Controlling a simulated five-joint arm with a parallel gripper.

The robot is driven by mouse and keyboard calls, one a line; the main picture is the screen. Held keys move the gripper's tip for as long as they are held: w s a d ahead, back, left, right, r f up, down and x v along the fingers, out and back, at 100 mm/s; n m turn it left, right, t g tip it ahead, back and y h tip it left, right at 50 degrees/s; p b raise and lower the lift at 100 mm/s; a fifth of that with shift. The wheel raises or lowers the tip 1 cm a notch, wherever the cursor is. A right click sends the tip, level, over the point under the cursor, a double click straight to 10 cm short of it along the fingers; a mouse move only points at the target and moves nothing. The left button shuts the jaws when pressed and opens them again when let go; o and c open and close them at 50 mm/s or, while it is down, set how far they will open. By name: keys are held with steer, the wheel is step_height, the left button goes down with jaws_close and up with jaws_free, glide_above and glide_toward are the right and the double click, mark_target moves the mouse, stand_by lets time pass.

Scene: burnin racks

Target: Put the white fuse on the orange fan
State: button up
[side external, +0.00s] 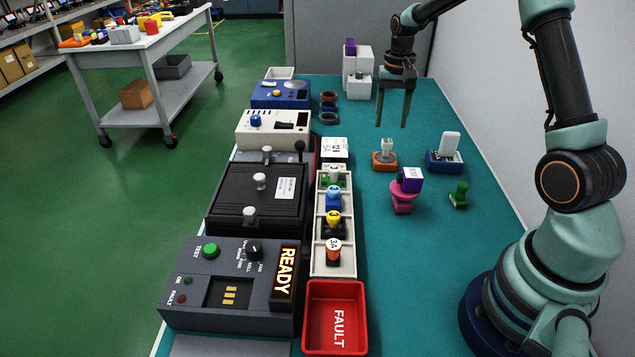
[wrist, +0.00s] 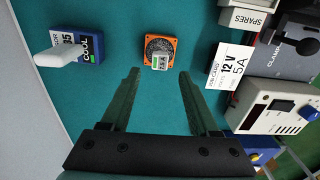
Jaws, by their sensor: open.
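The orange fan (side external: 377,165) lies flat on the teal mat, a square orange frame with a dark round middle in the wrist view (wrist: 172,43). My gripper (side external: 391,124) is open and empty, fingers pointing down, above and behind the fan in the side view. In the wrist view the fuse is in line with the gap between my fingertips (wrist: 159,75), beyond them, with no finger touching it.
A blue block with a white slab (side external: 449,144) stands right of the fan. A pink piece with a purple block (side external: 410,179) and a green piece (side external: 459,195) stand nearer. A pale rack (side external: 345,262) with coloured pieces, a red FAULT bin (side external: 361,318) and test boxes are left.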

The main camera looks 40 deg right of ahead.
mark_target(388, 141)
steer(key=s+a+r+n+t, duration=0.1)
steer(key=s+a+r+n, duration=0.15)
steer(key=a+r, duration=0.4)
steer(key=s+a+r+n+t, duration=0.2)
steer(key=s+a+r, duration=0.1)
steer(key=a+r, duration=0.3)
steer(key=s+a+n+t, duration=0.2)
steer(key=s+a+n, duration=0.2)
steer(key=s+a, duration=0.3)
steer(key=shift+s+a+r, duration=0.25)
steer(key=shift+s+r, duration=0.15)
steer(key=shift+s, duration=0.85)
